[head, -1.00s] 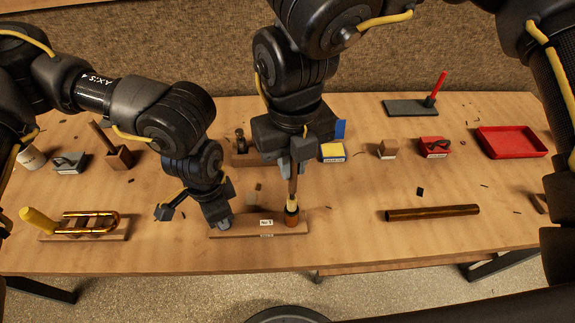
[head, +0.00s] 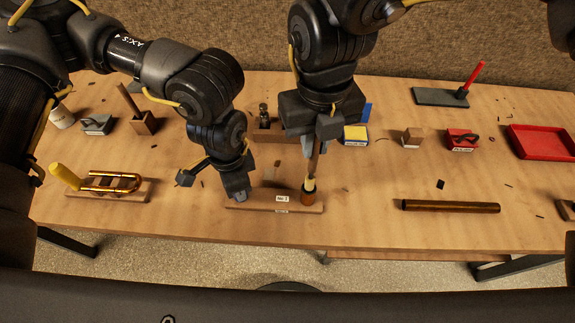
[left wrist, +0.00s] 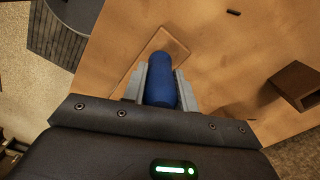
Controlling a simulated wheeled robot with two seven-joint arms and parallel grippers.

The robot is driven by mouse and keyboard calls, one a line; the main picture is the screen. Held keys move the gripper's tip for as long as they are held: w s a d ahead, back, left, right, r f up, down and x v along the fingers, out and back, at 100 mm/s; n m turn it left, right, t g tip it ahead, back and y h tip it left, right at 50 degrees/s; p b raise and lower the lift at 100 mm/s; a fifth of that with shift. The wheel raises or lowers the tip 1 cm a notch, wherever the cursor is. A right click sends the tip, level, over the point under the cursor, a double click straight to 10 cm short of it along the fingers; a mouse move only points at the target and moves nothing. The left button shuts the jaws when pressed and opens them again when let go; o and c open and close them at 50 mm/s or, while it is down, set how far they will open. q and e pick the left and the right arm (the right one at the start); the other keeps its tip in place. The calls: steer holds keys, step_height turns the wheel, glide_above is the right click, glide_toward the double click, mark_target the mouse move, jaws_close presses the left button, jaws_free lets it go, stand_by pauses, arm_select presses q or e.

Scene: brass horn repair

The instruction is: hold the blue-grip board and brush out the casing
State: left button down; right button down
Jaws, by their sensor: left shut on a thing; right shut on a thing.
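The board (head: 262,200) lies on the table near its front edge, with a white label on it. Its blue grip (left wrist: 161,82) shows between the fingers in the left wrist view. My left gripper (head: 236,193) is shut on the blue grip at the board's left end. The casing (head: 307,199) is a short copper-brown cylinder upright at the board's right end. My right gripper (head: 317,138) is shut on the handle of a brush (head: 312,168). The brush points down and its pale lower end is at the casing's mouth. How deep it reaches is hidden.
A board with brass tubes (head: 112,182) and a yellow grip lies at left. A dark brass tube (head: 450,206) lies at right. Behind stand a yellow-topped box (head: 355,134), a wooden block (head: 412,137), a red block (head: 461,138) and a red tray (head: 543,142).

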mark_target(313, 159)
steer(key=shift+f, duration=2.35)
steer(key=shift+r, duration=2.45)
steer(key=shift+f, duration=0.2)
steer(key=shift+f, duration=2.3)
